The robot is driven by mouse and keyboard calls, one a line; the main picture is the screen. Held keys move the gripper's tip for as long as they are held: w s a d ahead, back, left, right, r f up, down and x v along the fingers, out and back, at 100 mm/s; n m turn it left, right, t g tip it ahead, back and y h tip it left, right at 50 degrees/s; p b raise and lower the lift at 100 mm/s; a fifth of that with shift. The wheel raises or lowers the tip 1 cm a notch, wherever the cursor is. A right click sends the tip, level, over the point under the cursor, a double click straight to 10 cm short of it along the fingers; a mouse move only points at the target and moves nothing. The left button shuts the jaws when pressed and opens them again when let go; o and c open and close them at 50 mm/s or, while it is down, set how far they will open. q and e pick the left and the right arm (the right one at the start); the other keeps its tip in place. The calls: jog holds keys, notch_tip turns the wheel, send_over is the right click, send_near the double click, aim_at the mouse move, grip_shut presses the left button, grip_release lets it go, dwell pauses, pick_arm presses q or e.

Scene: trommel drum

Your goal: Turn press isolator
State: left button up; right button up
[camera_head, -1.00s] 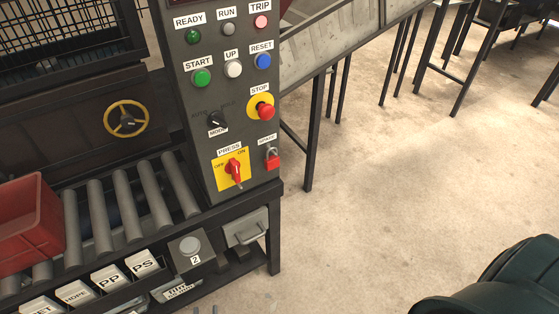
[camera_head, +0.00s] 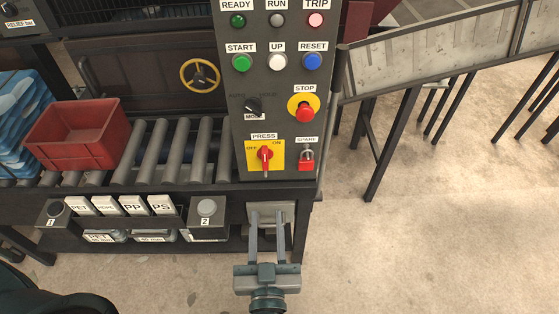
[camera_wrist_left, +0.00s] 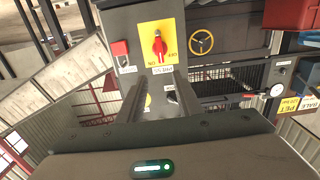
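The press isolator is a red rotary handle (camera_head: 265,156) on a yellow plate (camera_head: 251,165) low on the grey control panel, under the label PRESS. OFF is marked at its left and ON at its right. The handle stands roughly upright, its lower end hanging down. It also shows, upside down, in the left wrist view (camera_wrist_left: 159,46), beyond the fingers. My left gripper (camera_head: 267,211) is open and empty, below the isolator and apart from it, in front of a grey handled box under the panel. Its two fingers (camera_wrist_left: 161,88) are spread in the wrist view. My right gripper is not in view.
A red padlock (camera_head: 306,160) labelled SPARE sits right of the isolator. The mode knob (camera_head: 253,105) and red stop button (camera_head: 304,108) are above. A roller conveyor with a red crate (camera_head: 76,139) is left. Open floor (camera_head: 420,240) lies right.

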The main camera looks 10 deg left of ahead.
aim_at(265, 159)
pick_arm(q)
jog(key=shift+a, duration=0.15)
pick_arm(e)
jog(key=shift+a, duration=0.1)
